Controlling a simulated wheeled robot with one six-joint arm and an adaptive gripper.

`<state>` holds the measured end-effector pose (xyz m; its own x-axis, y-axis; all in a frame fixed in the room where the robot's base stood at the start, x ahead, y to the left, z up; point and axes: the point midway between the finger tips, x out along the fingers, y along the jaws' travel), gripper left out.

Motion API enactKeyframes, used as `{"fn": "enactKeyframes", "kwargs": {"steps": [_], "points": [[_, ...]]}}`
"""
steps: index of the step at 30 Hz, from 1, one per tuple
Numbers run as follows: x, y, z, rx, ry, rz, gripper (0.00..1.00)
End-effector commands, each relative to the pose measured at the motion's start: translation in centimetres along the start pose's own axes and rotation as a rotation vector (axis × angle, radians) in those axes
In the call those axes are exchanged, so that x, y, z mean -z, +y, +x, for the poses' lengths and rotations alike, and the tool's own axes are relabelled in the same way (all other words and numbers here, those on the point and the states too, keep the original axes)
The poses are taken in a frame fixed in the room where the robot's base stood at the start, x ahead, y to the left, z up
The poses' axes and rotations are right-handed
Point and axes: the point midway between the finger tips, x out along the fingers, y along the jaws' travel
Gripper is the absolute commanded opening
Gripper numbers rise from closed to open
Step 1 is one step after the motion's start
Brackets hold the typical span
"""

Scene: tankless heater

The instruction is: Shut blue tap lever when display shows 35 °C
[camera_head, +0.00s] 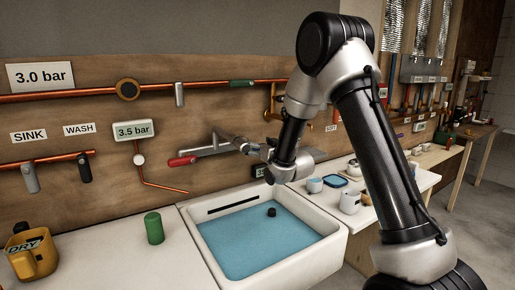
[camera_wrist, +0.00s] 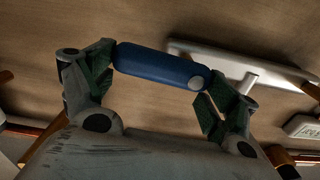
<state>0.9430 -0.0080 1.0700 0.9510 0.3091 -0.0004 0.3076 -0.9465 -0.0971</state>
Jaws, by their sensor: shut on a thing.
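The blue tap lever (camera_wrist: 160,66) lies lengthwise between the fingers of my gripper (camera_wrist: 160,90) in the wrist view. The left pad meets the lever's left end; the right pad is by its right end near a round metal pivot. In the head view my gripper (camera_head: 256,151) is at the right end of the metal wall tap (camera_head: 215,148) above the sink; the lever is mostly hidden there.
The tap's red lever (camera_head: 183,161) points left. Blue water fills the white sink (camera_head: 334,243), with a small dark object in it. A gauge (camera_head: 134,130) reads 3.5 bar. Cups (camera_head: 350,203) stand right.

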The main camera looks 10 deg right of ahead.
Motion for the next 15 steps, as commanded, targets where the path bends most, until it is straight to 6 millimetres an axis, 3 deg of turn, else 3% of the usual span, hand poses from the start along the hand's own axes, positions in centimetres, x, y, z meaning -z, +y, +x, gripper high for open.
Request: {"fn": "enactKeyframes", "kwargs": {"steps": [15], "points": [[0.37, -0.14, -0.03, -0.001, 0.000, -0.125, 0.35]]}}
